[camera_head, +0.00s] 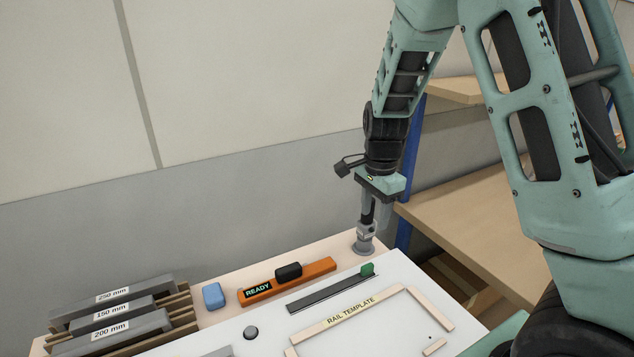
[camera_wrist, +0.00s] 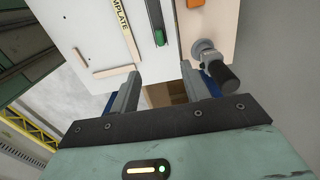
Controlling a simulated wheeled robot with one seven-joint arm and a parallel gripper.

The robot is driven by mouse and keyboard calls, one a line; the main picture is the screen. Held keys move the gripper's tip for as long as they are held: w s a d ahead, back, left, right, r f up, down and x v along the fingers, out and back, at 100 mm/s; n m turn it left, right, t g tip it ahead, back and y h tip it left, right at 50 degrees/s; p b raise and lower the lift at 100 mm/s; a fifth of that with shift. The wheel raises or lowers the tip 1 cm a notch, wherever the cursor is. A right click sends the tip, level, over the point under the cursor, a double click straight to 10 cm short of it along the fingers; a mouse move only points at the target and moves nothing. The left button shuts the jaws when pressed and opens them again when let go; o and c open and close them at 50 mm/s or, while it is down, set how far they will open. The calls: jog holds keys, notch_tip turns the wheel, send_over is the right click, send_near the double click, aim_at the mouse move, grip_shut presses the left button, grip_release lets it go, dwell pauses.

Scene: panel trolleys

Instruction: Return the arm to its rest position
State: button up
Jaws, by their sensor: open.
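My gripper (camera_head: 377,212) hangs pointing down over the back right corner of the bench, at the end of my bent arm. In the wrist view its two fingers (camera_wrist: 160,75) are apart with nothing held between them. A grey-based fitting with a black handle (camera_wrist: 215,65) stands beside the right finger, outside the jaws. In the head view its grey base (camera_head: 364,245) shows on the bench corner, and its upper part overlaps the gripper, so I cannot tell the gap between them.
A white board with a rail template (camera_head: 350,312), a dark rail with a green block (camera_head: 367,269), an orange READY bar (camera_head: 318,270), a blue block (camera_head: 213,296) and labelled grey bars (camera_head: 125,312) cover the bench. Wooden shelves (camera_head: 480,215) with a blue post stand right; a wall is behind.

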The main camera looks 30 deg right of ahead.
jog(key=s+a+r+n+y, duration=0.1)
jog(key=s+a+r+n, duration=0.2)
jog(key=s+a+n, duration=0.55)
jog(key=s+a+r+n+y, duration=0.1)
jog(key=s+a+r+n, duration=0.3)
jog(key=a, duration=0.7)
jog(key=s+a+n+h, duration=0.1)
jog(key=s+a+n, duration=0.4)
jog(key=s+n, duration=0.6)
jog(key=shift+s+n, duration=0.4)
jog(key=shift+n, duration=0.55)
